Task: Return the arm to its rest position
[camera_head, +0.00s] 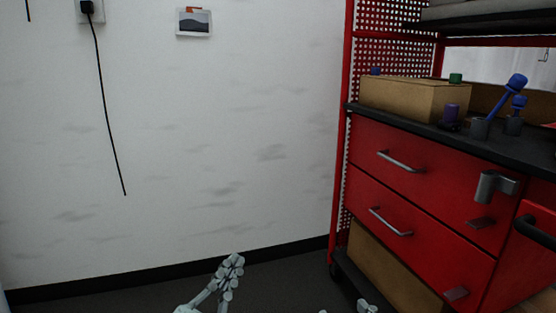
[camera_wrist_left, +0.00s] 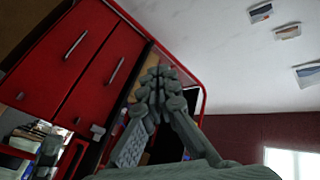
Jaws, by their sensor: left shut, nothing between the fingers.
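My left gripper (camera_head: 232,261) shows at the bottom middle of the head view, pointing up, with its fingers together and nothing between them. It is low in front of the white wall, apart from the red cabinet. In the left wrist view the same gripper (camera_wrist_left: 157,76) has its fingertips meeting. A small grey part (camera_head: 366,306) at the bottom edge of the head view looks like the tip of my right gripper; the rest is out of frame. The left arm behind the gripper is mostly hidden.
A red drawer cabinet (camera_head: 424,216) on wheels stands at the right. Its dark top (camera_head: 432,126) carries a cardboard box (camera_head: 404,98) and blue-capped items. A black cord (camera_head: 104,101) hangs down the white wall (camera_head: 225,130). The space before the wall is free.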

